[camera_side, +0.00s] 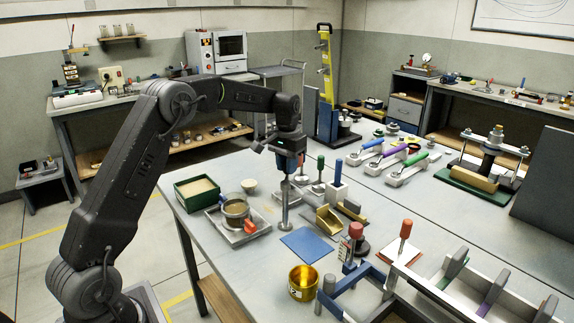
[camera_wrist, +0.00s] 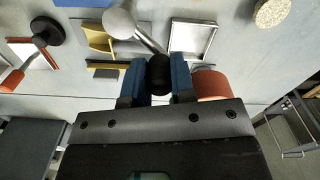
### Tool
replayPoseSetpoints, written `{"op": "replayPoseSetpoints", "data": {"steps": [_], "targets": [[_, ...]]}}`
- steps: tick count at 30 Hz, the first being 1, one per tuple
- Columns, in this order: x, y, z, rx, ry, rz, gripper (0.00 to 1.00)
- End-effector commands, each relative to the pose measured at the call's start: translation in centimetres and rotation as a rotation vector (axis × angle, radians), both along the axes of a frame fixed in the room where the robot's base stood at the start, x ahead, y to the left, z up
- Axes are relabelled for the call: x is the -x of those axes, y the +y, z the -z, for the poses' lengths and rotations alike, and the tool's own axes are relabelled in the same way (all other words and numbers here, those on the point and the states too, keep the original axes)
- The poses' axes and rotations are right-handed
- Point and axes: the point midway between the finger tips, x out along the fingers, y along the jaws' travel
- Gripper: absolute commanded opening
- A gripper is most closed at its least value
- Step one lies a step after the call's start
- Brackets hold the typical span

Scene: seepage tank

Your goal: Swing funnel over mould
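My gripper (camera_side: 290,160) points down over the middle of the bench. In the wrist view its two blue fingers (camera_wrist: 157,84) close around the black knob (camera_wrist: 160,70) of a silver rod tool, touching both sides. The rod tool (camera_side: 285,205) hangs upright below the gripper, its round foot near a blue mat; I cannot tell whether the foot touches the bench. A round grey cup-like vessel (camera_side: 236,208), possibly the mould, stands on a square metal tray (camera_side: 222,238) to the left, beside an orange-red part. I cannot clearly make out a funnel.
A green box of sand (camera_side: 197,190) and a small pale bowl (camera_side: 249,185) stand at the left. A brass scoop (camera_side: 328,219) lies right of the rod. A yellow can (camera_side: 302,284) and a blue frame (camera_side: 352,293) are at the front. The blue mat (camera_side: 306,243) is bare.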

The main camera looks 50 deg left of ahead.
Motion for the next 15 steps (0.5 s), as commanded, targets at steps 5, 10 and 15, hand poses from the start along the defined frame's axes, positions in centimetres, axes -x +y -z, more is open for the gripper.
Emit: {"op": "replayPoseSetpoints", "data": {"steps": [5, 10, 15], "targets": [[0.00, 0.02, -0.03, 0.000, -0.001, 0.000, 0.05], [0.00, 0.03, -0.05, -0.001, -0.001, 0.000, 0.00], [0.00, 0.04, -0.06, -0.001, -0.001, -0.001, 0.00]]}}
